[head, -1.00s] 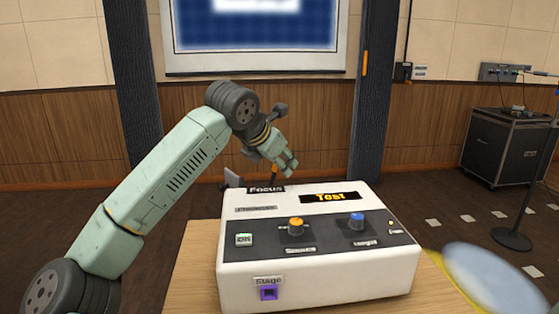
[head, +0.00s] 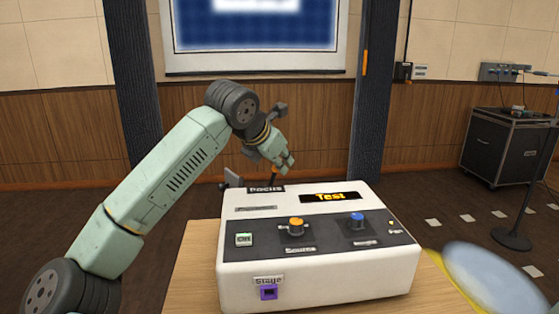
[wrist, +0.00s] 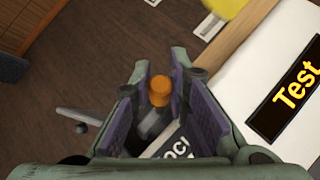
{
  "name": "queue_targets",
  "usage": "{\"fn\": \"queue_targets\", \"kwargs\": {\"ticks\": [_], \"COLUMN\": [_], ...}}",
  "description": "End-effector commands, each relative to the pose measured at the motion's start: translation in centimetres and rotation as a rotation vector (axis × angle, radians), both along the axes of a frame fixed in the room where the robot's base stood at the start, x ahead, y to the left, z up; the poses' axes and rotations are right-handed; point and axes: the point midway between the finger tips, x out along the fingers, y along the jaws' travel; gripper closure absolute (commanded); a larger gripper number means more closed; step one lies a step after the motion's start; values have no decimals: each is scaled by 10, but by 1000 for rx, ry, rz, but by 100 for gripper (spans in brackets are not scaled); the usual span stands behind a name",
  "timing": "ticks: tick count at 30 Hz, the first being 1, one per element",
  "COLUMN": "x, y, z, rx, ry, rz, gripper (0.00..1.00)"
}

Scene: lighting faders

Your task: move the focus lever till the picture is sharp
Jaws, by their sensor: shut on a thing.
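The focus lever has an orange tip (head: 275,174) and stands at the back edge of the white control box (head: 320,272), by the "Focus" label (head: 265,189). My gripper (head: 284,166) is over the lever's top. In the wrist view the orange tip (wrist: 160,90) and grey stem are between the two purple pads of my gripper (wrist: 160,96), which is shut on it. The lever's base is partly hidden. The projected picture (head: 195,25) on the wall screen is blue with a white patch. Its edges look blurred, and its top is cut off.
The box also has an orange knob (head: 296,226), a blue knob (head: 357,220), a lit "Test" display (head: 330,197) and a purple socket (head: 268,292). It stands on a wooden table (head: 190,285). A blurred pale disc (head: 495,280) is at the lower right. A black case (head: 505,145) stands behind.

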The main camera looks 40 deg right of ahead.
Motion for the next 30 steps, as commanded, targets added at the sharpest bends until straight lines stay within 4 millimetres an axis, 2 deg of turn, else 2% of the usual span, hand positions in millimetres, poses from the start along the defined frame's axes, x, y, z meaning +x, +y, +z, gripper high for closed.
{"fn": "queue_targets", "kwargs": {"ticks": [10, 19, 20, 28, 30], "x": [14, 14, 14, 14, 14], "y": [22, 22, 22, 22, 22], "z": [3, 6, 6, 6, 6], "rx": [-183, -194, -194, -194, -194], "ry": [107, 116, 116, 117, 117], "rz": [2, 0, 0, 1, 1], "gripper": [100, 100, 83, 65, 63]}}
